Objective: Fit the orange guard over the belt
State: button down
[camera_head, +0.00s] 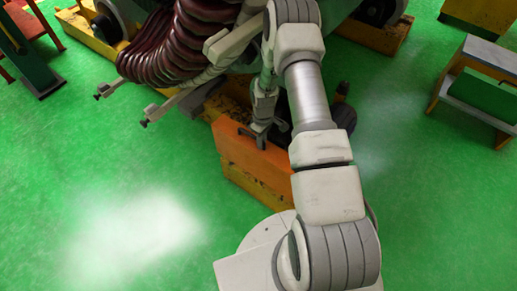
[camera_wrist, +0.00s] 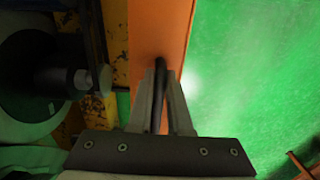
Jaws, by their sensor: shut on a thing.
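The orange guard (camera_head: 243,160) is a box-like cover low in front of the machine in the head view. It has a dark handle on top. My gripper (camera_head: 261,132) is at that handle. In the wrist view my gripper (camera_wrist: 163,72) is shut on the black handle (camera_wrist: 160,80), and the guard's orange face (camera_wrist: 158,28) runs up beyond the fingers. The guard stands against or close to the worn yellow base; I cannot tell whether they touch. I cannot make out the belt; my arm and the guard hide much of that area.
A dark round part with a shaft (camera_wrist: 85,79) is left of the guard in the wrist view, beside the worn yellow frame (camera_wrist: 119,45). Dark red coils (camera_head: 160,55) hang above left. Green floor (camera_head: 120,220) is open at the front left. A bench (camera_head: 478,90) stands right.

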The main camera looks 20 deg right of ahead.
jog(key=shift+w, duration=0.3)
jog(key=shift+w+f+b, duration=0.2)
jog(key=shift+f+b, duration=0.25)
notch_tip(320, 180, down, 9)
jog(key=b, duration=0.9)
jog(key=w+d+f+b, duration=0.1)
jog(key=w+d+b, duration=0.7)
jog(key=d, duration=0.5)
jog(key=shift+w+b, duration=0.3)
jog(key=shift+b, duration=0.2)
jog(key=shift+d, duration=0.1)
